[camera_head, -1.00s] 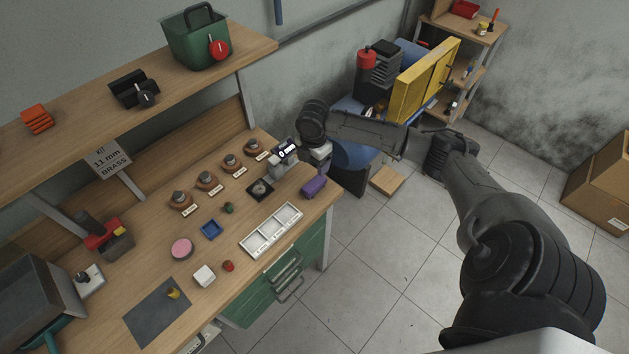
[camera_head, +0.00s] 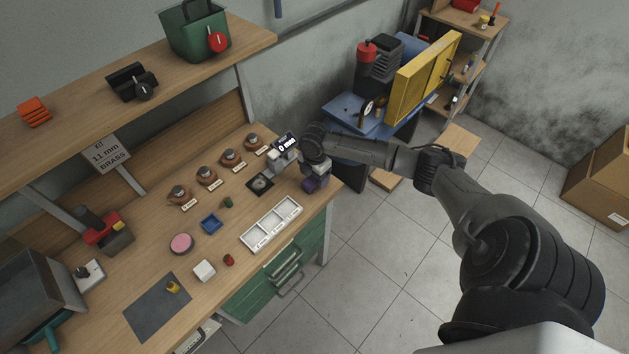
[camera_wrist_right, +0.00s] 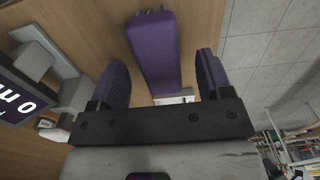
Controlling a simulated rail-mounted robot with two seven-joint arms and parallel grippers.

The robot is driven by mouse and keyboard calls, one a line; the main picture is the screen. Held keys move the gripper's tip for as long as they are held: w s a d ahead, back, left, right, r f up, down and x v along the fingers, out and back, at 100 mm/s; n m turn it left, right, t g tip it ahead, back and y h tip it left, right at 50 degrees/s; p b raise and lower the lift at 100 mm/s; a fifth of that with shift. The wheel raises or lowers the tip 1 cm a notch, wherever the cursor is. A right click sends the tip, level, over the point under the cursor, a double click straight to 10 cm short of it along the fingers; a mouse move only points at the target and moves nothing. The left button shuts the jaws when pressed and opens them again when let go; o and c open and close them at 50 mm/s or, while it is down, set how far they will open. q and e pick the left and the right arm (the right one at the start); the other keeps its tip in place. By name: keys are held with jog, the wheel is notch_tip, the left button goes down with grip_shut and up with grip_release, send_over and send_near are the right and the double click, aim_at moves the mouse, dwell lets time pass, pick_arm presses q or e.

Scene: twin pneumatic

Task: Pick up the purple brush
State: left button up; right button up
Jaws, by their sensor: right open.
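The purple brush (camera_head: 311,184) lies on the wooden bench near its right end. In the head view most of it is hidden under my right gripper (camera_head: 313,180). In the right wrist view the brush (camera_wrist_right: 155,52) is a long purple block between and beyond the two purple-padded fingertips of my right gripper (camera_wrist_right: 162,80). The fingers are open, with a gap to the brush on each side. My left gripper is not in view.
A gauge with a digital display (camera_head: 284,148) stands just left of my right gripper. A white compartment tray (camera_head: 270,224) lies in front of the brush. Several round brown stands (camera_head: 231,159) line the back. The bench's right edge is close.

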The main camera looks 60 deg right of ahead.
jog(key=shift+f, duration=1.2)
jog(key=c, duration=1)
